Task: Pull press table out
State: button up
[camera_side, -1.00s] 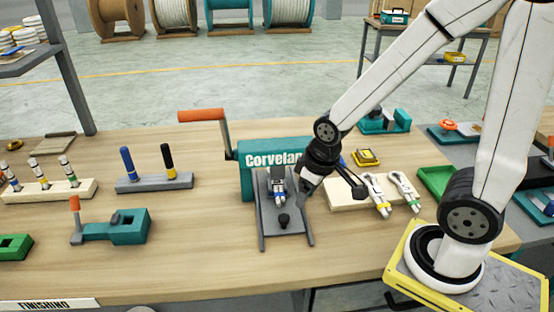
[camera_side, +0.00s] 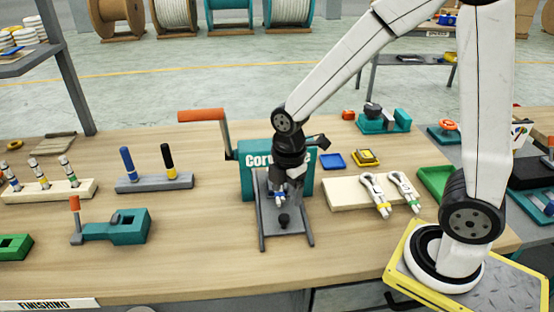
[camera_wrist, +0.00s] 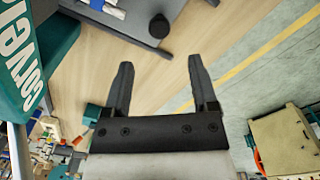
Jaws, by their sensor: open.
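The press is a teal block marked "Corveland" (camera_side: 247,180), with an orange-handled crank on its left. Its grey press table (camera_side: 268,226) rests on two rails at the front and has a black knob (camera_side: 284,220) standing near its front end. A small white-and-blue piece (camera_side: 279,195) lies on the table, partly hidden by my gripper (camera_side: 291,190). My gripper is open and empty, above the table in front of the press. In the wrist view my two fingers (camera_wrist: 160,62) are apart, and the knob (camera_wrist: 159,26) shows beyond their tips, not between them.
A cream block with rope ends (camera_side: 345,194) lies to the right, with a blue tray (camera_side: 333,161) and a yellow tray (camera_side: 366,157) behind it. A grey stand with two pegs (camera_side: 154,182) and a teal clamp (camera_side: 128,226) stand left. The wood in front of the rails is clear.

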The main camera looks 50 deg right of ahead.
aim_at(284, 217)
jog(key=shift+w+a+n, duration=0.1)
jog(key=shift+w+n, duration=0.1)
jog(key=shift+n, duration=0.6)
jog(key=shift+f, duration=0.2)
jog(key=shift+f, duration=3.75)
grip_shut()
